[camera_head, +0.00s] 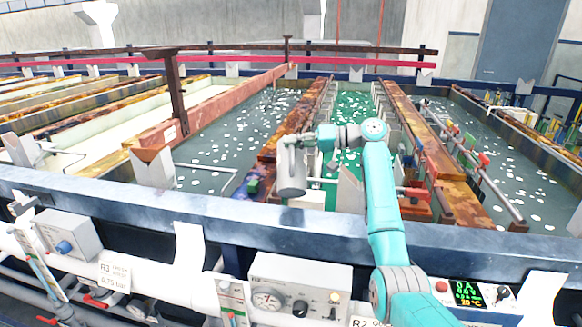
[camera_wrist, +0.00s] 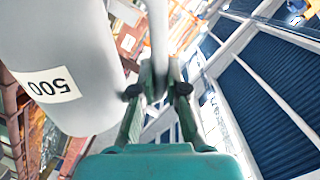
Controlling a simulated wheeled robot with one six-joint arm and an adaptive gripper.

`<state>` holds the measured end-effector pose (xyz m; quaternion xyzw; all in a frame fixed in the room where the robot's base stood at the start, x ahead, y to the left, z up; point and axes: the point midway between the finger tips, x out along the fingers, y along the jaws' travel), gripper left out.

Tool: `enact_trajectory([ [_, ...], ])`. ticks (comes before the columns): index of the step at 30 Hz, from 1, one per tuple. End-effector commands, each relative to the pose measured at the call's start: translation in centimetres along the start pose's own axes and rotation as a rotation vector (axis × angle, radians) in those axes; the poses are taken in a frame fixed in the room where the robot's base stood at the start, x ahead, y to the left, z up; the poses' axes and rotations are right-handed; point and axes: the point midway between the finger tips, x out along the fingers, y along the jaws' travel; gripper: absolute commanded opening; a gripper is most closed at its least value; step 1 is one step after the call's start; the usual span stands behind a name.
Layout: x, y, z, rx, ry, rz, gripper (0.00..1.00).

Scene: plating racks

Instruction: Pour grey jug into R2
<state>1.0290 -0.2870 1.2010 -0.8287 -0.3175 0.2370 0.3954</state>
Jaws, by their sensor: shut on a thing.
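The grey jug (camera_head: 291,174) hangs roughly upright in the head view, above the front part of the tanks, near the rusty wall between the grey-green tank and the bright green one. In the wrist view the jug (camera_wrist: 62,50) fills the upper left, with a "500" label. My gripper (camera_head: 306,139) is at the jug's upper right; in the wrist view its fingers (camera_wrist: 158,90) are shut on the jug's handle (camera_wrist: 159,45). The R2 sign (camera_head: 364,322) is cut off at the bottom edge. The bright green tank (camera_head: 353,120) lies behind it. The jug's contents are hidden.
A blue-grey front rail (camera_head: 130,192) crosses below the jug. An R3 sign (camera_head: 113,272) is at the lower left. A grey-green tank (camera_head: 235,125) with white floating balls is left of the green one, and another tank (camera_head: 500,170) is at right. A gauge box (camera_head: 296,292) sits below the rail.

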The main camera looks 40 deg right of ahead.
Motion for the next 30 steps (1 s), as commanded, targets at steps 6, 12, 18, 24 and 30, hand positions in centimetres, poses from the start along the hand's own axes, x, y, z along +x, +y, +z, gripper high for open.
enact_trajectory([
  [6, 0.0, -0.2, 0.4, -0.059, 0.011, -0.001, 0.00],
  [12, -0.1, -0.6, 1.2, -0.180, 0.033, -0.002, 0.00],
  [18, -0.2, -1.0, 1.7, -0.278, 0.051, -0.003, 0.00],
  [24, -0.2, -1.0, 1.8, -0.297, 0.054, -0.003, 0.00],
  [30, -0.2, -0.9, 1.9, -0.306, 0.056, -0.003, 0.00],
])
